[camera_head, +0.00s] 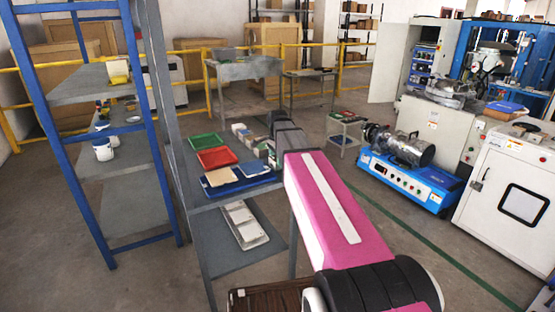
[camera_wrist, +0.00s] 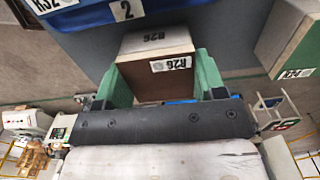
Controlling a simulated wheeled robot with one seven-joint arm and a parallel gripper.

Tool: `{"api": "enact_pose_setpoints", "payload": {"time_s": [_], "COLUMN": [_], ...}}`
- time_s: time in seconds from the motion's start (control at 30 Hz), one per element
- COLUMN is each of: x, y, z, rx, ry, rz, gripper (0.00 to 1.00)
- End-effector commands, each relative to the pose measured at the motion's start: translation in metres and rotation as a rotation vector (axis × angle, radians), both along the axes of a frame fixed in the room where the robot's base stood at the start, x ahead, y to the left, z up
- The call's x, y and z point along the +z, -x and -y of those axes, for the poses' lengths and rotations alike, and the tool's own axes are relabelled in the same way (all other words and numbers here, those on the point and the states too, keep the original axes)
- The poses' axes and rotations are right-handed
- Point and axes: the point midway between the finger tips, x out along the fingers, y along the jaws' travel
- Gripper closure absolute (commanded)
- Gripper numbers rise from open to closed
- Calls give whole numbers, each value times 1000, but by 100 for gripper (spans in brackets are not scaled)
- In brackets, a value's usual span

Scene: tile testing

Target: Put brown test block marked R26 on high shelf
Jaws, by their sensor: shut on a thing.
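The brown test block marked R26 (camera_wrist: 152,46) is in the wrist view, between the two green fingers of my gripper (camera_wrist: 158,68). My gripper is shut on it, with an R26 label on its top and another on its near face. In the head view my pink arm reaches over the grey table (camera_head: 215,195) and hides most of the gripper; I cannot make out R26 there. A blue-framed rack stands at the left, with an upper shelf (camera_head: 75,88) and lower shelves (camera_head: 130,160). I cannot tell which one is called the high shelf.
On the table are a green tray (camera_head: 206,140), a red tray (camera_head: 217,158), a blue tray (camera_head: 262,178) and several small blocks. A block marked R24 (camera_wrist: 290,45) is beside the gripper in the wrist view. Cups and small items stand on the rack. A blue machine (camera_head: 415,180) is at the right.

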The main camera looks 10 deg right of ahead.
Motion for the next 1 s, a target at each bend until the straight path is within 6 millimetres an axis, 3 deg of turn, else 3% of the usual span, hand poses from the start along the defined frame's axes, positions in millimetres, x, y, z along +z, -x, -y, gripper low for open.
{"api": "enact_pose_setpoints", "payload": {"time_s": [0.07, 0.1, 0.17, 0.2, 0.57, 0.77, 1.0], "x": [-2, -3, -2, -2, 3, 27, 69], "y": [0, 0, 0, 0, 0, 0, -1], "z": [0, 0, 0, 0, 0, 0, 0], "rx": [0, 0, 0, 0, 0, 0, 0], "ry": [0, 0, 0, 0, 0, 0, 0], "rz": [0, 0, 0, 0, 0, 2, 2], "gripper": [57, 33, 14, 11, 11, 11, 11]}}
